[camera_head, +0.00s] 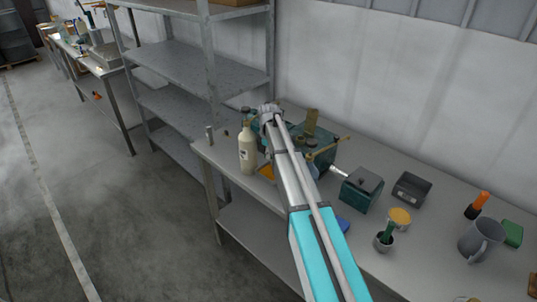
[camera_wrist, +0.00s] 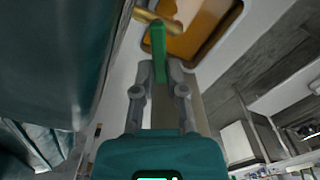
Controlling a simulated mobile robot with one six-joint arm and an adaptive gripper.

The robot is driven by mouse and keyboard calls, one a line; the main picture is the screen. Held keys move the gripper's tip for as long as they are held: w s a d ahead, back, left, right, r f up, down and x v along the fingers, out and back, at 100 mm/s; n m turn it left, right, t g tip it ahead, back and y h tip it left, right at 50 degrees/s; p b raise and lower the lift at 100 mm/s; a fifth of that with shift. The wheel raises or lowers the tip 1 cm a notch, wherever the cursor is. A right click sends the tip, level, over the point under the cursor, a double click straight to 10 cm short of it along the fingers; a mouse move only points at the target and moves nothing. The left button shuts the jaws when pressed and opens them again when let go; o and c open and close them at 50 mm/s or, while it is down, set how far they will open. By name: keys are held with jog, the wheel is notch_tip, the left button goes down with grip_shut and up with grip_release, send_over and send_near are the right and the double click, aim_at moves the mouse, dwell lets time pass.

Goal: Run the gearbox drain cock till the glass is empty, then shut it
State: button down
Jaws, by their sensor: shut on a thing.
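In the wrist view my gripper (camera_wrist: 160,72) is shut on the green lever (camera_wrist: 158,48) of the drain cock. The cock's brass body (camera_wrist: 155,20) shows just beyond the lever. A tray (camera_wrist: 228,28) holding amber liquid is beyond and to the right of the cock. The teal gearbox housing (camera_wrist: 45,50) fills the left side of this view. In the head view the teal gearbox (camera_head: 321,156) stands on the bench, partly behind my arm. My arm hides the gripper and cock there. I cannot make out the sight glass, or whether liquid is running.
A cream bottle (camera_head: 247,148) stands left of the gearbox. Metal shelving (camera_head: 180,60) rises behind left. The floor at left is clear.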

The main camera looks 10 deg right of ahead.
jog(key=c, duration=0.7)
grip_release()
jog(key=shift+n, duration=0.3)
